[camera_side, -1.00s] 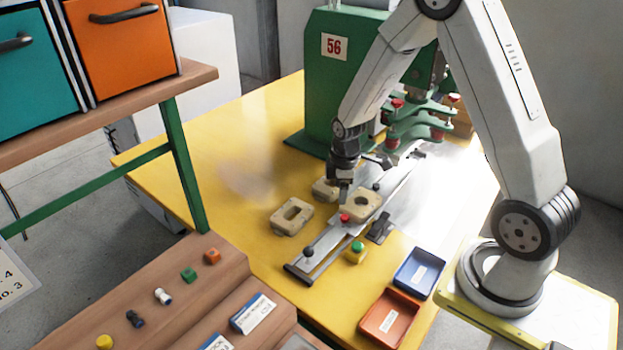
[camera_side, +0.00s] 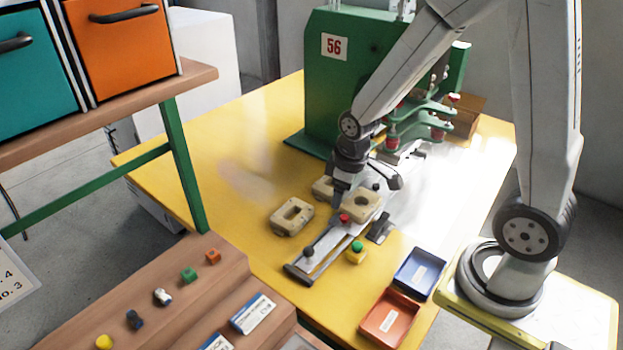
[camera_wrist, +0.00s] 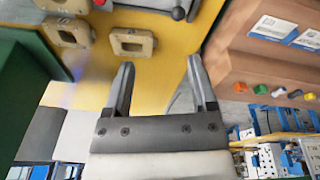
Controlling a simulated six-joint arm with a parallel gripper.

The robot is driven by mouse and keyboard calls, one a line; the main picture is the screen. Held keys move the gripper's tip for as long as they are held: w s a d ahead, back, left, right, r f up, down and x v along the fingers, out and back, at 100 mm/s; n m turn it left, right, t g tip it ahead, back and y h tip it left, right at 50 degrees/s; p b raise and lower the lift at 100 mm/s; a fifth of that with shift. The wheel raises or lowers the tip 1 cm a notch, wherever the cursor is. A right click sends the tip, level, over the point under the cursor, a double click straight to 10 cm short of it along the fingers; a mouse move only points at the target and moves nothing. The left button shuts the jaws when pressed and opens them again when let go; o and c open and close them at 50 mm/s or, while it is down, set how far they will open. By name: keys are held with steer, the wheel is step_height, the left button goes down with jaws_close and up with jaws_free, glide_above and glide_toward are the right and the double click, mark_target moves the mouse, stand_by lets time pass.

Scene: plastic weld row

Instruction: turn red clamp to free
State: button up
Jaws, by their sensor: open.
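The red clamp knob (camera_side: 344,218) sits on the metal slide rail (camera_side: 326,247), at the front edge of a beige block with a round hole (camera_side: 364,204). In the wrist view a small red spot (camera_wrist: 100,2) at the top edge may be the same knob; most of it is cut off. My gripper (camera_side: 337,200) is just above and behind the knob, beside the beige block, and looks apart from the knob. In the wrist view my gripper (camera_wrist: 160,68) has its two fingers spread with nothing between them.
A loose beige block (camera_side: 291,216) lies left of the rail. A black knob (camera_side: 308,251) stands at the rail's front end, with a green-topped yellow button (camera_side: 356,252) nearby. The green press (camera_side: 330,90) stands behind. Blue (camera_side: 419,273) and orange (camera_side: 390,318) trays are at front right.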

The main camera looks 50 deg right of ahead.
steer(key=s+a+r+m, duration=0.2)
steer(key=s+a+m, duration=0.1)
steer(key=s+a, duration=0.1)
steer(key=shift+s+r+t, duration=0.3)
steer(key=shift+s+t, duration=0.1)
stand_by(1.0)
